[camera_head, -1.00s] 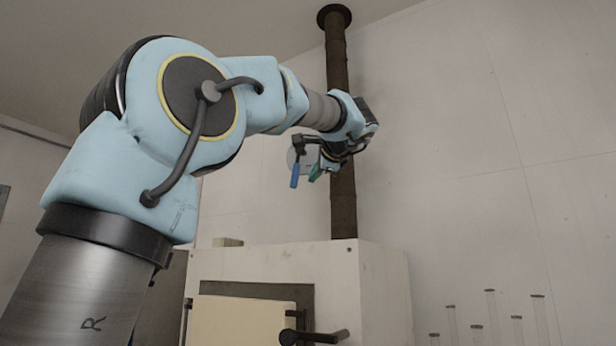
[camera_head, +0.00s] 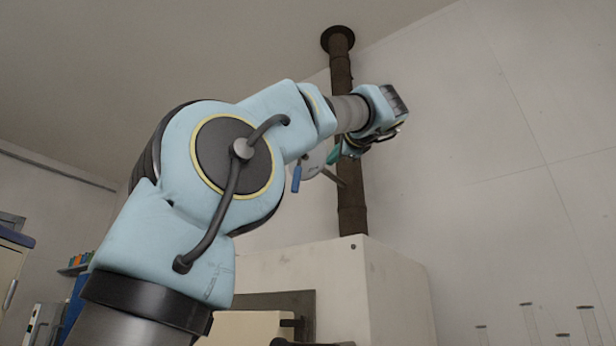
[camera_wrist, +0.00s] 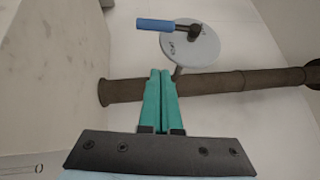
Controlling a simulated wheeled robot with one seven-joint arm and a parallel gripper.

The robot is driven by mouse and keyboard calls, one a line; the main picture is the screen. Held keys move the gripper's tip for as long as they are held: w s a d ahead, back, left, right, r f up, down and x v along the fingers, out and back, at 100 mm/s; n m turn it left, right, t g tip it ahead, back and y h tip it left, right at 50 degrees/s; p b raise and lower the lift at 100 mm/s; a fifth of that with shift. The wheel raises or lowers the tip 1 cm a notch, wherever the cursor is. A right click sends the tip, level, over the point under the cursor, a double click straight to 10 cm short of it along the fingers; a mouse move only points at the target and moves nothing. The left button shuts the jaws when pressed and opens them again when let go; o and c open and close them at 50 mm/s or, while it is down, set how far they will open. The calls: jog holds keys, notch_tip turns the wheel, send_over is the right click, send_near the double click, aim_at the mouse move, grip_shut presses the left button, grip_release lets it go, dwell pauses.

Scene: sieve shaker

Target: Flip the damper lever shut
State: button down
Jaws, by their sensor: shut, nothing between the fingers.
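The damper lever has a blue grip (camera_wrist: 160,25) on a dark arm, set at a round pale plate (camera_wrist: 190,48) with small markings. In the head view the blue grip (camera_head: 296,178) hangs downward at the left of the flue pipe (camera_head: 351,205), with the plate partly hidden behind it. My gripper (camera_wrist: 160,72) has green fingers pressed together with nothing between them. In the wrist view its tips lie in front of the pipe, below the plate, and apart from the blue grip in the picture. In the head view my gripper (camera_head: 334,156) is small and partly hidden by my wrist.
The dark pipe runs from the ceiling collar (camera_head: 338,40) down to a pale furnace cabinet (camera_head: 395,290). Several glass tubes (camera_head: 530,318) stand at the lower right. The wall right of the pipe is bare.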

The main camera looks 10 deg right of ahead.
jog(key=p, duration=0.5)
send_near(298, 170)
jog(key=w+d, duration=0.4)
jog(key=shift+w+a+f+p, duration=0.15)
jog(key=shift+w+a+p, duration=0.25)
jog(key=shift+w+a, duration=0.4)
jog(key=shift+w+a+f+p, duration=0.2)
jog(key=shift+w+a+p, duration=0.2)
jog(key=shift+w+a, duration=0.35)
jog(key=shift+a+f, duration=0.1)
jog(key=shift+w+a+f+t+b, duration=0.15)
jog(key=shift+t+b, duration=0.15)
jog(key=shift+b, duration=0.55)
